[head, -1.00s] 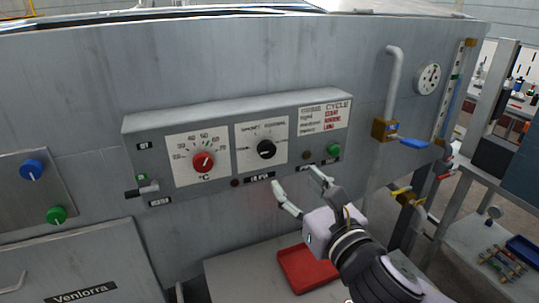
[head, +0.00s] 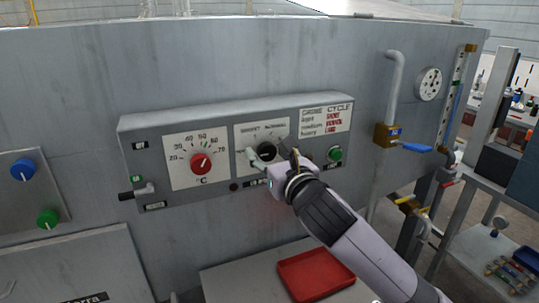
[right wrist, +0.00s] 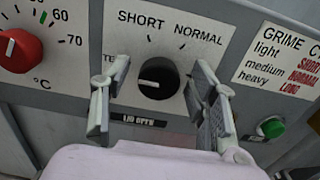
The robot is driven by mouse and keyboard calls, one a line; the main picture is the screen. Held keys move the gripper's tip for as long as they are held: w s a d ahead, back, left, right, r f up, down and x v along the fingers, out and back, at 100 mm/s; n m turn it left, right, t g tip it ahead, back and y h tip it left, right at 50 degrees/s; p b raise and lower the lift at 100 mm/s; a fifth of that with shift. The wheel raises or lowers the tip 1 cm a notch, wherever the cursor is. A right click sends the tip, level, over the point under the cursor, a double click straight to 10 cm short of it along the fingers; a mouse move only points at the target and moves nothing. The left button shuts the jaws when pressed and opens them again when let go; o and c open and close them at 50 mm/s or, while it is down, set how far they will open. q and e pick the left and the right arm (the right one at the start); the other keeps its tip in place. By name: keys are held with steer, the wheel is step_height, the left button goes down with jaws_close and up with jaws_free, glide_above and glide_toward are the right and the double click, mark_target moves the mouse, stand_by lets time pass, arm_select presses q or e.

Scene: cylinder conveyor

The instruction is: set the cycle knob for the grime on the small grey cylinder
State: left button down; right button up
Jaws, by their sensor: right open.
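The black cycle knob (head: 266,151) is on the grey control panel; it also shows in the right wrist view (right wrist: 158,78). Its white pointer points left, toward a label starting "TE" that a finger partly covers. SHORT and NORMAL are printed above it; any label at the far right is hidden. My right gripper (head: 267,160) is open, with one finger on each side of the knob; contact cannot be told. The grime chart (right wrist: 285,62) pairs light with SHORT, medium with NORMAL, heavy with LONG. The small grey cylinder and my left gripper are not in view.
A red temperature knob (head: 201,163) sits left of the cycle knob. A green button (head: 335,155) is to the right, close to my right arm. A small lever (head: 143,190) sticks out at the panel's left. A red tray (head: 316,276) lies below.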

steer(key=shift+c, duration=0.6)
steer(key=c, duration=1)
steer(key=shift+c, duration=0.2)
